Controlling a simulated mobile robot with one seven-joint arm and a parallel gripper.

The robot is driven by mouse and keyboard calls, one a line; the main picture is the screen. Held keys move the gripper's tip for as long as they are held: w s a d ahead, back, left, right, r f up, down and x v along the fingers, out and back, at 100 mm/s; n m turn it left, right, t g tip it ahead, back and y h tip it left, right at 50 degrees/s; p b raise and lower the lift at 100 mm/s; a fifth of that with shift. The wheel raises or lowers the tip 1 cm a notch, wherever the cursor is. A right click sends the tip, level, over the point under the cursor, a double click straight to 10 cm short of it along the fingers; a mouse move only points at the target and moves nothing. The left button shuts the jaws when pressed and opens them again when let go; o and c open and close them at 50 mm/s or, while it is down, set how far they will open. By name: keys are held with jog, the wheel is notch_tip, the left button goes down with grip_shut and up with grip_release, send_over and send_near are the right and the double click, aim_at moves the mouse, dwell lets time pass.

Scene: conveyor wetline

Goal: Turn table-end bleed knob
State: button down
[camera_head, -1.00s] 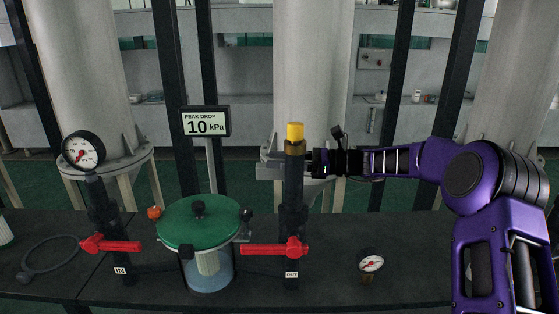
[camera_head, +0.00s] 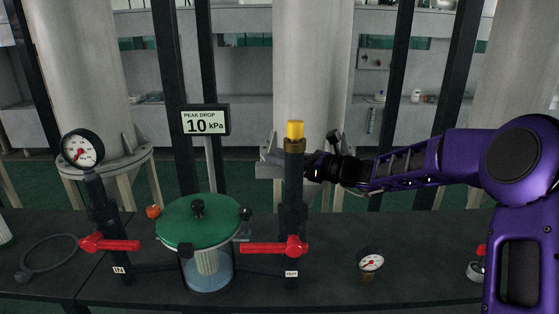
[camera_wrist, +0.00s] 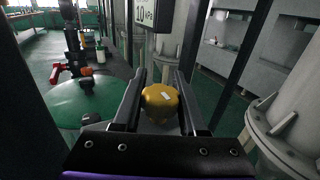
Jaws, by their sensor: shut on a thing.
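A rounded yellow knob (camera_wrist: 160,99) with a small white mark sits between the two dark fingers of my gripper (camera_wrist: 158,95) in the wrist view. My gripper is shut on it. A yellow cap (camera_head: 295,130) on a brass collar tops this pipe. I cannot tell from the head view whether that cap is the knob between my fingers.
A green-lidded vessel (camera_head: 200,221) stands between the IN and OUT pipes, which carry red handles. A display (camera_head: 205,121) reads 10 kPa. A gauge (camera_head: 370,262) stands on the dark table right of the OUT pipe. A pale column (camera_head: 313,70) rises close behind.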

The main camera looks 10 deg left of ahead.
jog(key=shift+m+t, duration=0.3)
jog(key=shift+t, duration=0.2)
jog(key=shift+c, duration=2.3)
grip_release()
jog(key=shift+d, duration=0.15)
jog(key=p+v, duration=0.1)
jog(key=v, duration=1.6)
jog(key=shift+r+p, duration=0.15)
jog(key=shift+p, duration=0.25)
jog(key=shift+d, duration=0.1)
